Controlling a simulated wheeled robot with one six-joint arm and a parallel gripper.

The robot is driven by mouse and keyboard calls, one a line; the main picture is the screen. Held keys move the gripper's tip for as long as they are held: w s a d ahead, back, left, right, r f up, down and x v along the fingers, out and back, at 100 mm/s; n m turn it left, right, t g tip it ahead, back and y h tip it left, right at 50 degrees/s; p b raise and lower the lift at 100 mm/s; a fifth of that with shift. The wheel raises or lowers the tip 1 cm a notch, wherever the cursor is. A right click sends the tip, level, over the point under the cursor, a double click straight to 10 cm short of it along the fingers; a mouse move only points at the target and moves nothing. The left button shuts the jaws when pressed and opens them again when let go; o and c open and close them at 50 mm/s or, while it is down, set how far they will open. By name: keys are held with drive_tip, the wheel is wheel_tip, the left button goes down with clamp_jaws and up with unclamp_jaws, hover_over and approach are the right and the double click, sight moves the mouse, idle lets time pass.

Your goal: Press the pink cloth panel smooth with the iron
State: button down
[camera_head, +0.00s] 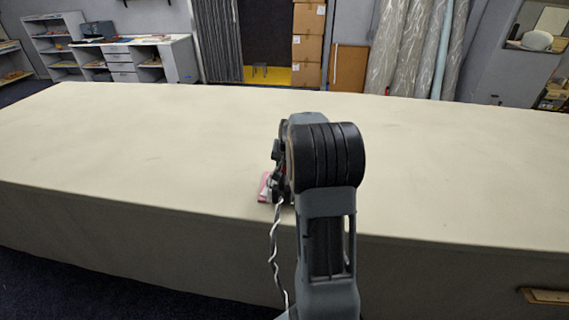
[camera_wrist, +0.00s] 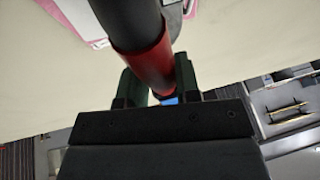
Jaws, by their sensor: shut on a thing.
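My gripper (camera_wrist: 158,82) is shut on the iron (camera_wrist: 150,67), whose dark and red handle runs between the two fingers in the wrist view. The handle hides much of what lies beyond it. The pink cloth panel (camera_wrist: 45,4) shows at the top left of the wrist view, with pale material beside it. In the head view only a small pink piece of the panel (camera_head: 264,187) shows left of my arm, near the table's front edge. My arm covers the rest and most of the iron there. I cannot tell whether the iron's sole touches the cloth.
The long cream cloth table (camera_head: 130,140) is bare to the left, right and back. A twisted white cord (camera_head: 273,245) hangs over its front edge beside my arm. Shelves, stacked boxes (camera_head: 308,40) and fabric rolls (camera_head: 420,45) stand beyond the table.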

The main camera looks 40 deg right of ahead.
drive_tip(key=shift+w+d+r+p, duration=0.1)
drive_tip(key=shift+r+p, duration=1.25)
drive_tip(key=shift+r, duration=1.4)
